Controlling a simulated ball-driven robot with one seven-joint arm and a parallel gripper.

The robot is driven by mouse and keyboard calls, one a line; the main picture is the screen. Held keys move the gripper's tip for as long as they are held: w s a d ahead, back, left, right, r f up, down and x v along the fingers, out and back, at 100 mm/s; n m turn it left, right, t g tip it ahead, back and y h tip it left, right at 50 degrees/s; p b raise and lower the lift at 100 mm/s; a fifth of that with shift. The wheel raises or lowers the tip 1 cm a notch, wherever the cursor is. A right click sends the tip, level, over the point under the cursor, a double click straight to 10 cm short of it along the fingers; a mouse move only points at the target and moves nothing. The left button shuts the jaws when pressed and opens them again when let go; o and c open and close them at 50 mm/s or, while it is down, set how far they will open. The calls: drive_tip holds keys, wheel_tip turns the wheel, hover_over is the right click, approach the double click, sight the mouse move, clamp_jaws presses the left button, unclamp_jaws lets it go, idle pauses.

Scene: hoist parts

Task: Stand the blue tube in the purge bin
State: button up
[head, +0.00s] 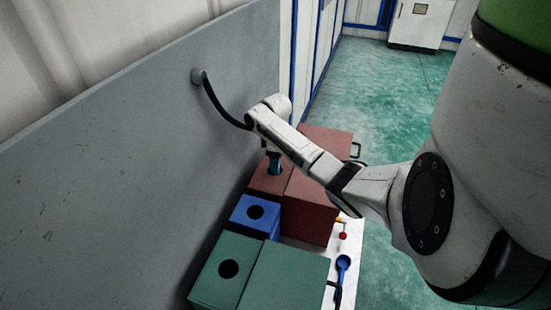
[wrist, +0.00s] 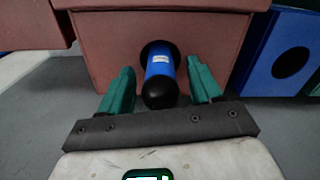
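The blue tube (wrist: 160,66) has a white label and a black rounded end facing the wrist camera. Its far end sits in the dark round hole of a red-brown box (wrist: 105,50), and it looks upright there. My gripper (wrist: 162,84) has its two teal fingers on either side of the tube, with a visible gap at each side. In the head view my gripper (head: 274,160) points down over the hole of the red-brown box (head: 262,184); the fingers and tube are small and overlap there. No label shows which box is the purge bin.
A blue box (head: 240,216) with a round hole stands beside the red-brown one. A green box (head: 210,290) with a hole is nearer. A grey panel (head: 130,150) rises along the left, with a curved black hose (head: 220,108). A blue spoon-shaped item (head: 342,268) lies at right.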

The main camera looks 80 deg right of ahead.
drive_tip(key=c, duration=1.1)
wheel_tip(320, 180, up, 9)
drive_tip(key=p, duration=0.7)
drive_tip(key=shift+f+p, duration=0.15)
drive_tip(key=shift+p, duration=0.2)
drive_tip(key=shift+r, duration=2.7)
